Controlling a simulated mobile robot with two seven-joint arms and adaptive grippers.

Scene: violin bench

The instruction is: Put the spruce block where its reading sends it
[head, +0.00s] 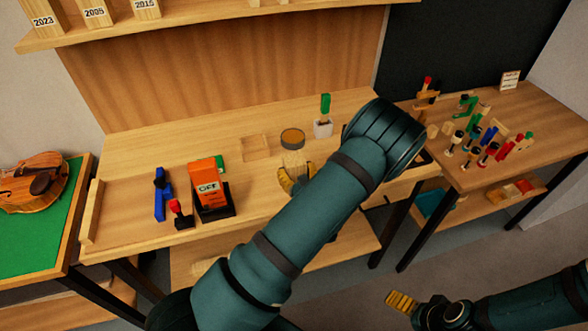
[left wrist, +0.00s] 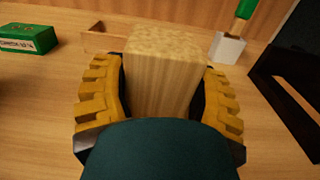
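The spruce block (left wrist: 163,80) is a pale, straight-grained wooden block that stands between my left gripper's yellow fingers in the left wrist view. Both fingers of my left gripper (left wrist: 163,98) lie against its sides, shut on it. In the head view the block (head: 296,160) shows only in part beside the left gripper (head: 288,183), over the middle of the bench; my left arm hides the rest. An orange device (head: 207,180) marked OFF stands in a dark base to the left. My right gripper (head: 402,302) is low at the bottom right, away from the bench; its opening is unclear.
A round tin (head: 292,137), a shallow wooden tray (head: 255,148) and a white cup (head: 323,129) with a green-handled tool stand behind the block. A blue tool (head: 160,196) and red-knobbed object (head: 176,210) lie left. A shelf (head: 215,18) holds year-labelled wood. Clamps crowd the right bench (head: 540,115).

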